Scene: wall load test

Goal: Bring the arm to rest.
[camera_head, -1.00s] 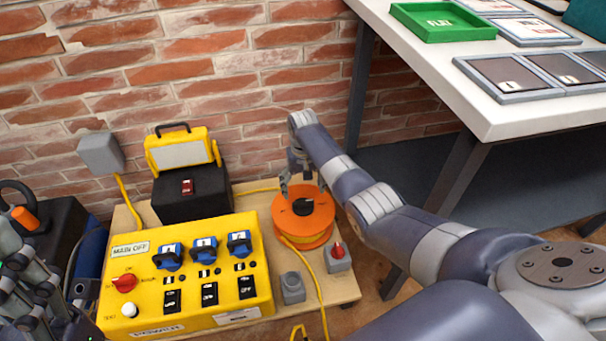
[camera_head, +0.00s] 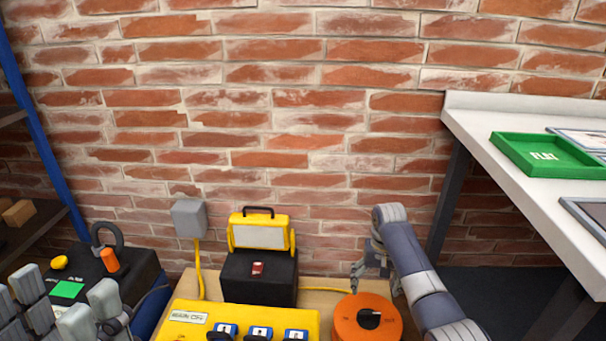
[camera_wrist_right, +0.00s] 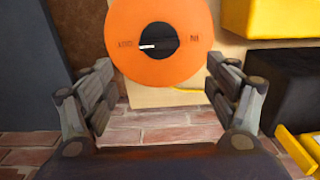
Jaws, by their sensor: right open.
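My right arm (camera_head: 422,285) comes in from the lower right in the head view. Its gripper (camera_head: 372,280) hangs just above and behind the orange reel (camera_head: 345,318) with a black hub. In the right wrist view the open jaws (camera_wrist_right: 160,68) are empty, with the orange reel (camera_wrist_right: 125,40) beyond them; no contact shows. My left gripper (camera_head: 70,305) is at the lower left edge of the head view, partly cut off; whether its jaws are open is unclear.
A white table (camera_head: 490,140) with a green tray (camera_head: 520,150) is at right. A brick wall (camera_head: 300,120) closes the back.

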